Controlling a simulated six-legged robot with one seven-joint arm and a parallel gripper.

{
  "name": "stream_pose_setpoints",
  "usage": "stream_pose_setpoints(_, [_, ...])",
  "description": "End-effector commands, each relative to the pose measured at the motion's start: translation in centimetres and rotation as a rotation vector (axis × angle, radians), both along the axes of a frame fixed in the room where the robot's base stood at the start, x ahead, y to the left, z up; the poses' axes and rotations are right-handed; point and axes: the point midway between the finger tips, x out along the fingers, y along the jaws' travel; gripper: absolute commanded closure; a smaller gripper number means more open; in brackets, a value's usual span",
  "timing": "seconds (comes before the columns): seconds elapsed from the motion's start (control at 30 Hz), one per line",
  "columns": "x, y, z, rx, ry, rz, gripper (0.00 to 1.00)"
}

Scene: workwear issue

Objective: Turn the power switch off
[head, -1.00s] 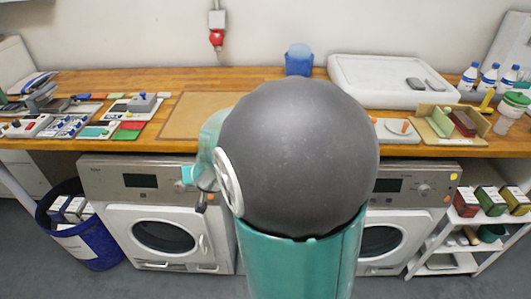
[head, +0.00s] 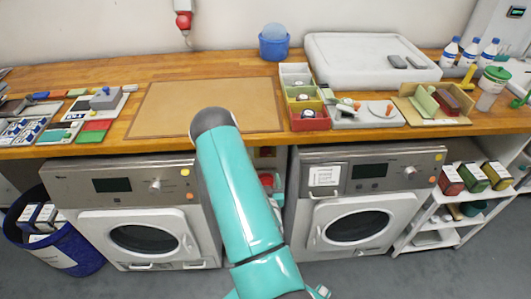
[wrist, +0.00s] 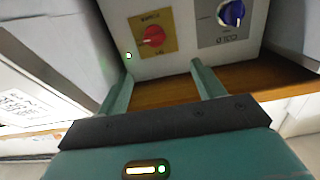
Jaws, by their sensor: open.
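A red rotary switch (wrist: 153,37) sits on a yellow plate on a pale panel at the top of the wrist view. The small lettering on its plate appears upside down, and I cannot read its setting for sure. My gripper (wrist: 162,71) is open and empty, its two teal fingers pointing toward the panel. The switch shows beyond the gap between the fingertips, apart from them. In the head view my arm covers part of the gap between the two washers, and my gripper is not clearly visible there.
A blue knob (wrist: 231,13) sits on a grey plate beside the switch. A grey wall stands close on the wrist view's left. In the head view, a left washer (head: 140,215) and right washer (head: 355,205) stand under the wooden counter (head: 90,150). A shelf rack (head: 425,218) stands far right.

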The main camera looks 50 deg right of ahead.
Motion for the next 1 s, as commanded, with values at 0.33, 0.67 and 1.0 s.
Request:
stream_pose_setpoints(0.33, [-0.5,-1.1,-0.7,-0.040,-0.015,0.005,0.32])
stream_pose_setpoints(0.67, [3.8,-5.8,-0.6,-0.041,-0.016,0.007,0.32])
stream_pose_setpoints(1.0, [7.2,-9.8,-0.6,-0.038,-0.014,0.005,0.32])
